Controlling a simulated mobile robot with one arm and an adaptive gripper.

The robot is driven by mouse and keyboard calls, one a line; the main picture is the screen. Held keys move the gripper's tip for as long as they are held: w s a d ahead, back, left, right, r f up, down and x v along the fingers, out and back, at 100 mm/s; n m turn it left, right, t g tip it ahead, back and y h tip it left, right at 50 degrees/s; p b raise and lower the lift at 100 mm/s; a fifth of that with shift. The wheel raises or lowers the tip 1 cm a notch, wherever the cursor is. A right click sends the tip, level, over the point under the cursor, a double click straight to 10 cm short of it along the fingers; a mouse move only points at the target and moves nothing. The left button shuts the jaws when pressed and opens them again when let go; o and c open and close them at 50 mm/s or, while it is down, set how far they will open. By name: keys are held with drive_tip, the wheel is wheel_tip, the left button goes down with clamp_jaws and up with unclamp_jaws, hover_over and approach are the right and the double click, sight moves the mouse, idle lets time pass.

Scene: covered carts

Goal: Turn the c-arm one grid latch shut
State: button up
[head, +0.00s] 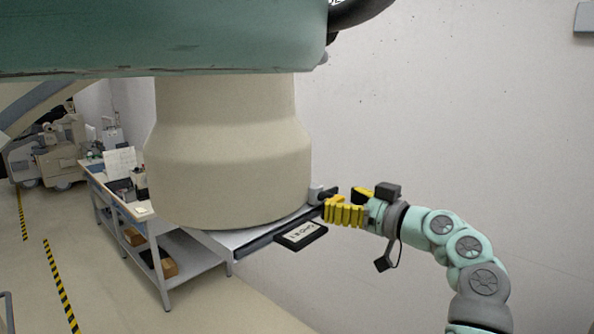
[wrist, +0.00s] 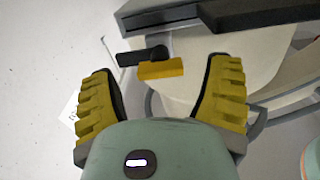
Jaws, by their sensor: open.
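The latch (wrist: 142,56) is a black lever with a rounded hub and a yellow block (wrist: 161,69) at it in the wrist view. In the head view a dark part of the latch (head: 328,193) shows beside a small grey post at the right edge of the c-arm's plate. My gripper (head: 341,201) is open there, at the right of the cream c-arm drum (head: 230,150). In the wrist view my gripper (wrist: 164,70) has its yellow fingers spread on either side of the yellow block, with gaps on both sides. Neither finger visibly touches it. Whether the latch is turned shut I cannot tell.
A dark tray with a white label (head: 301,233) juts out below the drum. The green c-arm housing (head: 160,40) hangs above. A bench (head: 160,225) with items stands behind at left. A bare wall (head: 470,100) is at right.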

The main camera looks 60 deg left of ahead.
drive_tip(key=shift+p+x, duration=0.4)
drive_tip(key=shift+x, duration=0.65)
drive_tip(key=shift+s, duration=0.1)
drive_tip(key=shift+d, duration=0.1)
drive_tip(key=c, duration=1.2)
